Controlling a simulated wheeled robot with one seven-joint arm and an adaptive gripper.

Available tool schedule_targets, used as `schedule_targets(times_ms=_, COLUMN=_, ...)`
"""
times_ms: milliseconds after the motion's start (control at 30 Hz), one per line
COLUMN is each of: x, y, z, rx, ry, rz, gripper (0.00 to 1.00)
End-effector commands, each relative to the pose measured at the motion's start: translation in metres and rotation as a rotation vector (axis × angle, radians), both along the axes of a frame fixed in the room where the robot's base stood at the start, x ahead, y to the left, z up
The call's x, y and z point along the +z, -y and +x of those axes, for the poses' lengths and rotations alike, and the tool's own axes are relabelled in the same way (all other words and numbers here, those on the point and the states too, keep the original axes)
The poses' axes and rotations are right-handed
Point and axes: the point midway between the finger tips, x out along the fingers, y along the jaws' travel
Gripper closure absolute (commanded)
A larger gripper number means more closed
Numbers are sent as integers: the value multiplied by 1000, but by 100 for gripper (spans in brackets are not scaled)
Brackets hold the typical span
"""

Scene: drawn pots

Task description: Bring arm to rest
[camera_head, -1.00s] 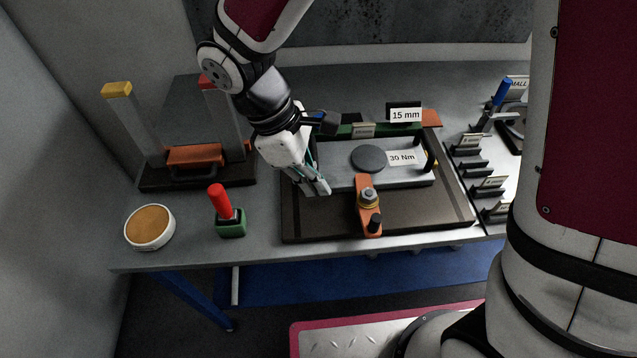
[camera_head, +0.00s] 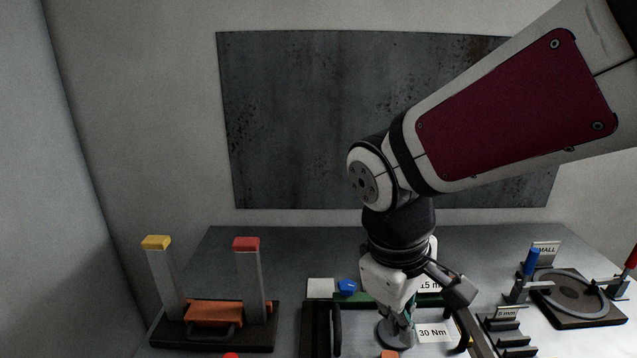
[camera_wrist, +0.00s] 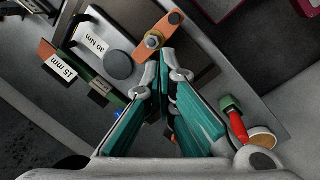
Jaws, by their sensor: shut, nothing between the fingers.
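My gripper (camera_head: 402,322) hangs downward above the tray area, with nothing held. In the wrist view its teal-padded fingers (camera_wrist: 166,62) meet at the tips. The plate labelled 30 Nm (camera_head: 433,333) lies below and beside it. The grey disc (camera_head: 394,336) on that plate is partly hidden by the gripper; it shows fully in the wrist view (camera_wrist: 118,65). I cannot tell the exact height above the plate. In the wrist view an orange bar with a bolt (camera_wrist: 160,36) lies beyond the fingertips.
At the left, a dark base carries two posts, yellow-topped (camera_head: 157,243) and red-topped (camera_head: 246,244), with an orange block (camera_head: 213,313). At the right are labelled slots (camera_head: 507,326) and a ring fixture (camera_head: 572,293). A red-handled tool (camera_wrist: 238,125) and round tub (camera_wrist: 262,138) show in the wrist view.

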Motion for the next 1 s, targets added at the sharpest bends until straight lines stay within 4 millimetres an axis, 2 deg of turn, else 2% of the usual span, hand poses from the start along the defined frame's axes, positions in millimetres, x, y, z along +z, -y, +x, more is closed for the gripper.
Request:
schedule_targets(times_ms=33, x=13, y=11, z=-5, rx=-68, ry=50, rz=30, gripper=100)
schedule_targets(times_ms=200, x=44, y=40, z=-24, rx=-282, ry=192, rz=132, gripper=100)
schedule_targets(times_ms=433, x=73, y=67, z=-53, rx=-529, ry=367, rz=282, gripper=100)
schedule_targets(times_ms=667, x=84, y=77, z=-67, rx=-643, ry=452, rz=365, gripper=100)
schedule_targets(times_ms=1000, x=85, y=78, z=-69, rx=-652, ry=459, rz=372, gripper=100)
